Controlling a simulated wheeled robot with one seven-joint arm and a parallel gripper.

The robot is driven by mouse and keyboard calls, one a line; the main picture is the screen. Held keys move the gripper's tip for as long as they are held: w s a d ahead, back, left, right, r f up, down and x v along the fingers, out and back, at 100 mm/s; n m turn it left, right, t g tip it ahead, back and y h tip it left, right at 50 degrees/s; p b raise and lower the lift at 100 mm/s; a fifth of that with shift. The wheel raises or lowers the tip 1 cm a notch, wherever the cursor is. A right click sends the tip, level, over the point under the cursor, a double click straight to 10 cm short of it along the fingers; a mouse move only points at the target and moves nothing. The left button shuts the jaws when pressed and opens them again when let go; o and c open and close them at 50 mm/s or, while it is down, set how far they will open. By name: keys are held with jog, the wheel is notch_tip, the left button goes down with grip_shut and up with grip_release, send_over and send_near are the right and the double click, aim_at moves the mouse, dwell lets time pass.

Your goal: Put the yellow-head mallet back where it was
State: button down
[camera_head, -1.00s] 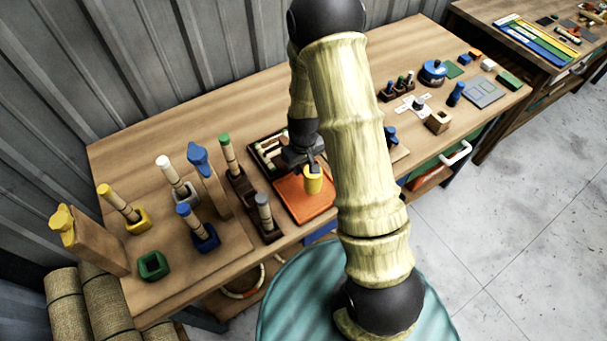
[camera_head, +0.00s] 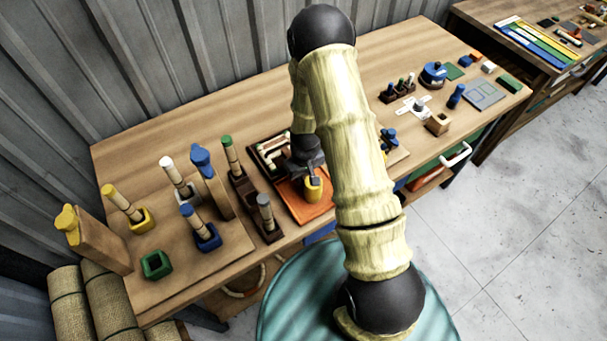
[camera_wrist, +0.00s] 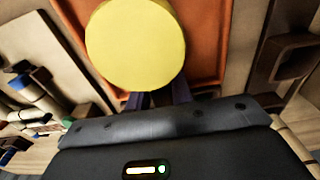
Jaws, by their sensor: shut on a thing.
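The yellow-head mallet (camera_head: 313,189) is in my gripper (camera_head: 308,173), over the orange tray (camera_head: 297,207) near the front of the bench. Its round yellow head (camera_wrist: 135,45) fills the upper middle of the wrist view, in front of the tray (camera_wrist: 208,30). My gripper (camera_wrist: 157,98) is shut just below the head in that view. The mallet's handle is hidden, and I cannot tell whether the head touches the tray.
A green socket (camera_head: 156,264) is empty. A dark-framed box (camera_head: 268,150) lies behind the tray. A wooden block (camera_head: 438,122) stands to the right. The back of the bench is clear.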

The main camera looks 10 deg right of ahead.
jog(key=shift+f, duration=0.1)
jog(key=c, duration=1.3)
grip_release()
jog(key=shift+o, duration=0.2)
jog(key=r+b, duration=0.1)
jog(key=r, duration=0.2)
jog(key=r+b, duration=0.1)
jog(key=r, duration=0.3)
jog(key=r+b, duration=0.1)
jog(key=r, duration=0.3)
jog(key=shift+s, duration=0.25)
jog(key=shift+s+d+r, duration=0.1)
jog(key=shift+r, duration=0.55)
